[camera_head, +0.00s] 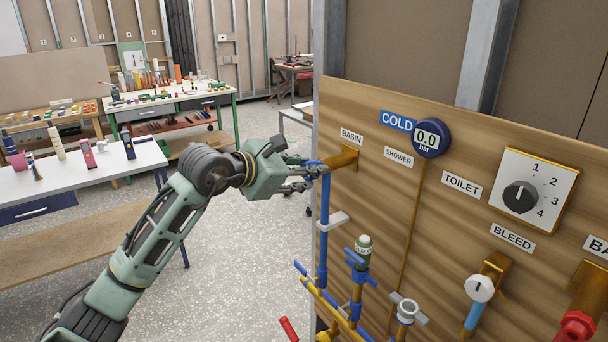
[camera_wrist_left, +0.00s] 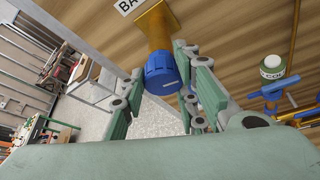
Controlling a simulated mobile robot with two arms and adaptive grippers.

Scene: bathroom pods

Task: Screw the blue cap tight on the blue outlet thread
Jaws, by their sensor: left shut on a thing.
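The blue cap (camera_head: 316,167) sits at the end of the brass outlet (camera_head: 343,159) under the BASIN label. In the left wrist view the ribbed blue cap (camera_wrist_left: 162,74) covers the front of the brass outlet (camera_wrist_left: 155,28), and the blue thread is hidden. My left gripper (camera_head: 305,178) reaches in from the left and is shut on the cap. In the left wrist view its fingers (camera_wrist_left: 161,66) stand on either side of the cap. I cannot tell how tightly the cap sits. My right gripper is not in view.
A blue pipe (camera_head: 323,230) runs down just below the outlet. A green-and-white capped fitting (camera_head: 363,250) and blue valves stand lower on the wooden panel (camera_head: 450,205). A COLD gauge (camera_head: 431,138) reads 0.0. A white table (camera_head: 80,165) stands at the left, with open floor between.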

